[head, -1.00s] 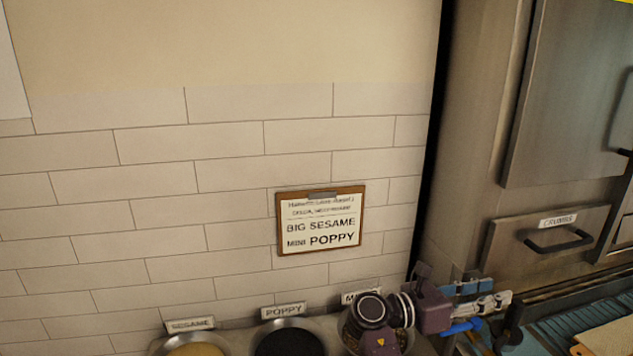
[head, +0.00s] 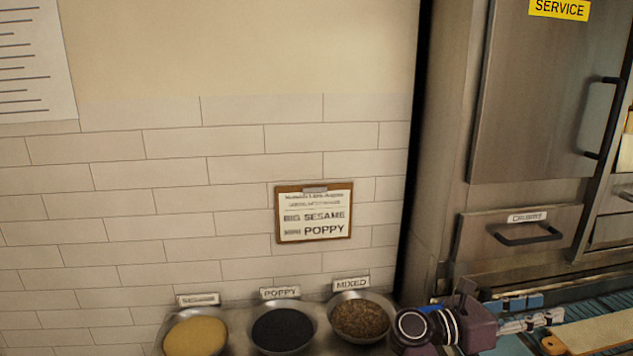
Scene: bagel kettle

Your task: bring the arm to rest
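My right arm shows at the bottom right of the head view, with dark round joints and a purple link. My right gripper (head: 532,322) is at its right end, small and pointing right, beside the teal slatted surface. I cannot tell whether its fingers are open or shut, and I see nothing clearly held in it. My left gripper is not in view.
Bowls of sesame (head: 196,337), poppy (head: 283,330) and mixed seeds (head: 361,318) stand along the tiled wall; my arm is close right of the mixed bowl. A clipboard (head: 314,213) hangs above. A crumbs drawer (head: 520,238) and teal slatted surface (head: 577,309) are at right.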

